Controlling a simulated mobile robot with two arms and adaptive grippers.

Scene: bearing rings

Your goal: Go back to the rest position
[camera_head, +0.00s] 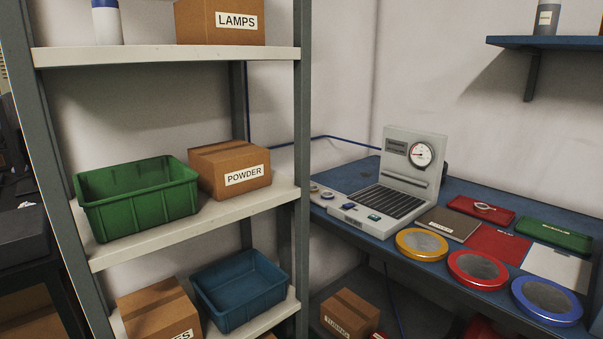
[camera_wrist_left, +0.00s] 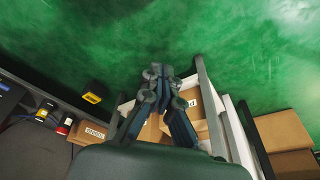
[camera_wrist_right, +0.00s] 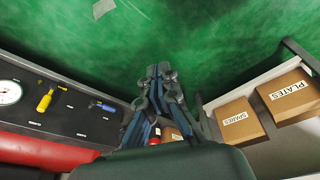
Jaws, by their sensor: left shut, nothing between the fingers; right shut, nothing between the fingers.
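My left gripper (camera_wrist_left: 160,75) shows in the left wrist view with its fingers together and nothing between them. It points over a green floor (camera_wrist_left: 120,30), with shelf posts and boxes around it in the picture. My right gripper (camera_wrist_right: 160,72) shows in the right wrist view, also shut and empty, over the same green floor. Neither gripper nor arm shows in the head view. Neither gripper visibly touches anything.
The head view shows a shelf rack (camera_head: 170,57) with a green bin (camera_head: 137,198), blue bin (camera_head: 240,290) and POWDER box (camera_head: 232,170). A blue bench holds a gauge machine (camera_head: 413,160) and yellow (camera_head: 421,244), red (camera_head: 477,270) and blue-rimmed (camera_head: 546,300) round containers.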

